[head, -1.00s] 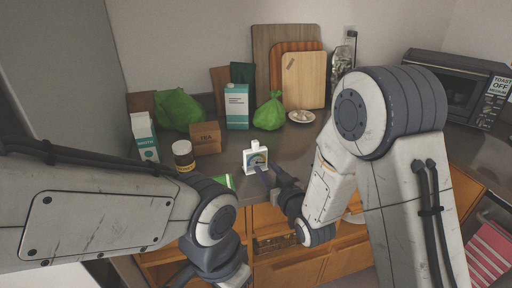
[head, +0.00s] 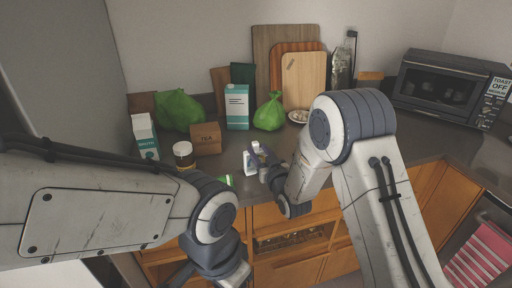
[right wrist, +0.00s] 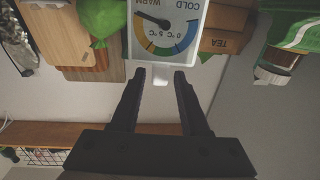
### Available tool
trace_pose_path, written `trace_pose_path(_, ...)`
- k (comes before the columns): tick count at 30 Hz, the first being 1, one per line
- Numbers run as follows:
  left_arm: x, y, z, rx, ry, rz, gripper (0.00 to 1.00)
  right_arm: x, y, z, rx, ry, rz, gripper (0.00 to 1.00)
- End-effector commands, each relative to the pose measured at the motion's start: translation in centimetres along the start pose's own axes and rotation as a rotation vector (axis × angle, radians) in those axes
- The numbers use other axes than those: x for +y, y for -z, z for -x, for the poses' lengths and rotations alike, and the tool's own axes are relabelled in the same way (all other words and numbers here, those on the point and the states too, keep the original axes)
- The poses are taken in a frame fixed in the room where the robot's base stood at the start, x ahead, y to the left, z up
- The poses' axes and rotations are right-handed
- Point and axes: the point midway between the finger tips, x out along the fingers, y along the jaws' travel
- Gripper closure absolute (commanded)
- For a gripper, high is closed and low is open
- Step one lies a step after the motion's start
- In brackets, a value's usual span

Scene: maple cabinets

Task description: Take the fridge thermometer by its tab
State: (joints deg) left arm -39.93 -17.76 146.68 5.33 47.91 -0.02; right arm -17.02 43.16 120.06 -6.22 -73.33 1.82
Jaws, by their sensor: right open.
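The fridge thermometer (head: 249,160) is a small white stand-up piece on the dark counter near its front edge. In the right wrist view its dial face (right wrist: 166,32) appears upside down, with WARM and COLD on it. Its pale tab (right wrist: 160,75) shows between the two fingertips. My right gripper (right wrist: 159,82) is open around the tab, with gaps visible on both sides. In the head view the right gripper (head: 261,158) covers part of the thermometer. My left gripper (head: 236,276) is low, in front of the cabinets, and partly cut off; its jaws are unclear.
A TEA box (head: 206,139), a brown jar (head: 184,154) and a carton (head: 145,138) stand left of the thermometer. Behind it are a teal carton (head: 237,108), a green bag (head: 269,113) and cutting boards (head: 304,80). A toaster oven (head: 450,85) stands at right.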

Motion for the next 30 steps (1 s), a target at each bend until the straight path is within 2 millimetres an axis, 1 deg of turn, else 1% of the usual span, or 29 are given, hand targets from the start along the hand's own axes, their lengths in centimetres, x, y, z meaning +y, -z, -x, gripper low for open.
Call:
trace_pose_path(4,0.0,0.0,-0.3,0.0,0.0,0.0,0.5,0.0,0.0,-0.7,0.001,0.0,0.0,0.55)
trace_pose_path(12,0.0,0.0,-0.3,0.0,0.0,0.0,0.5,0.0,0.0,-0.7,-0.001,0.0,0.0,0.55)
trace_pose_path(13,0.0,0.0,-0.3,0.0,0.0,0.0,0.5,0.0,0.0,-0.7,-0.001,0.0,0.0,0.57)
trace_pose_path(17,0.0,0.0,-0.3,0.0,0.0,0.0,0.5,0.0,0.0,-0.7,-0.001,0.0,0.0,0.82)
trace_pose_path(18,0.0,0.0,-0.3,0.0,0.0,0.0,0.5,0.0,0.0,-0.7,-0.001,0.0,0.0,0.89)
trace_pose_path(20,0.0,0.0,-0.3,0.0,0.0,0.0,0.5,0.0,0.0,-0.7,-0.001,0.0,0.0,1.0)
trace_pose_path(26,0.0,0.0,-0.1,0.0,0.0,0.0,0.5,0.0,0.4,-0.7,0.001,0.0,0.0,1.0)
trace_pose_path(29,0.0,0.0,0.6,0.0,0.0,0.0,0.5,0.0,1.6,-0.7,0.003,0.0,0.001,1.0)
trace_pose_path(30,0.1,0.1,1.0,0.0,0.0,0.0,0.5,0.0,2.4,-0.7,0.004,0.0,0.001,1.0)
